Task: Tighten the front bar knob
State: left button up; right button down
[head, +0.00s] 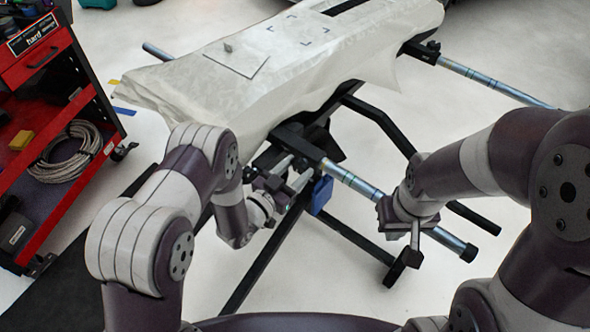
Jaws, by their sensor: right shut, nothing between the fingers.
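The front bar (352,180) is a blue-grey metal tube that slopes from the stand down to a black end cap at lower right. Its black clamp (290,134) sits at the stand end. The front bar knob cannot be made out clearly; it may be hidden near my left gripper. My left gripper (297,173) is just below the clamp, its two grey fingers side by side. Whether they hold anything cannot be told. My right gripper (416,234) is shut and empty, pointing down over the outer part of the bar; contact with the bar cannot be told.
A white-draped panel (215,100) lies on the stand, with a small sheet (237,58) on top. A blue object (321,195) hangs below the bar. Another bar (490,82) sticks out at the upper right. A red tool cart (75,110) stands left. Black stand legs (340,235) cross the floor.

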pick_arm(q)
jog(key=shift+c, duration=1.3)
